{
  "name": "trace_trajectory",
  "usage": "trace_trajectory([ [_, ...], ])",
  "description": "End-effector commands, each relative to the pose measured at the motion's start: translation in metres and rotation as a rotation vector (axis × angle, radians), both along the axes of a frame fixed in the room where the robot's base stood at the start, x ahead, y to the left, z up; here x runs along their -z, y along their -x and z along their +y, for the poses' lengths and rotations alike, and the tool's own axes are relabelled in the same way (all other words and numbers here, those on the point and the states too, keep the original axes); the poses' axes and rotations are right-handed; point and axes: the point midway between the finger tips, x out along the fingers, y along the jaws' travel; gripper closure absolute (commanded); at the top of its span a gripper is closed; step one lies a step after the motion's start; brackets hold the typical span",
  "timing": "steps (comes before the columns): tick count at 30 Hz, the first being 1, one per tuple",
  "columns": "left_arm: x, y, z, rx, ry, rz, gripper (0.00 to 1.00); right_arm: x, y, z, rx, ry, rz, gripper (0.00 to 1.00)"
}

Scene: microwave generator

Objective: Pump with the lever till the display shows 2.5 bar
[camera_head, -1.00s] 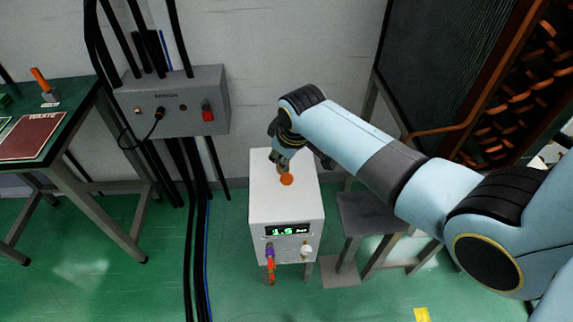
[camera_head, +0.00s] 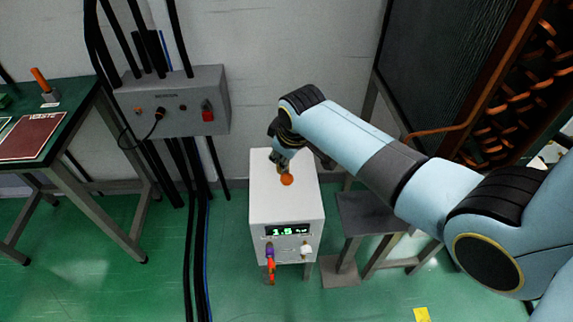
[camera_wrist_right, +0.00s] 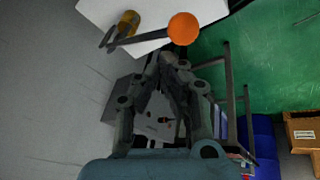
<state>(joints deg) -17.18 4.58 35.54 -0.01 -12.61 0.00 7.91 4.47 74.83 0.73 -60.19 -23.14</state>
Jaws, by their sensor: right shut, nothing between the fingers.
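The white pump box (camera_head: 265,195) stands by the wall in the head view. Its display (camera_head: 288,230) glows green; the digits are blurred and look like about 1.6. The lever's orange ball knob (camera_head: 287,180) is on the box top. In the right wrist view the lever (camera_wrist_right: 150,36) shows as a dark rod with the orange knob (camera_wrist_right: 183,28) at one end and a brass-coloured part at the other. My right gripper (camera_head: 282,165) is shut and empty, right by the lever; its fingertips (camera_wrist_right: 173,62) are just below the knob in the wrist view. I cannot tell if they touch it.
A purple and red fitting (camera_head: 270,262) and a white knob (camera_head: 305,250) are on the box front. A grey control box (camera_head: 180,100) with hanging cables is left. A grey stand (camera_head: 370,213) is right. A green-topped table (camera_head: 75,100) stands at far left.

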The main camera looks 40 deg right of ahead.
Motion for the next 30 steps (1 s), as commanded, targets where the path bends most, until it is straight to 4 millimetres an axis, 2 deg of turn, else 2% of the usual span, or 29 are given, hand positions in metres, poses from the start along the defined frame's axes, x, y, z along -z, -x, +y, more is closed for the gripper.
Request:
trace_trajectory([
  [30, -0.0008, 0.0002, 0.0001, 0.0, 0.0, 0.0, 1.0, 0.0085, 0.0035, 0.0021, 0.0, 0.0, 0.0, 1.0],
])
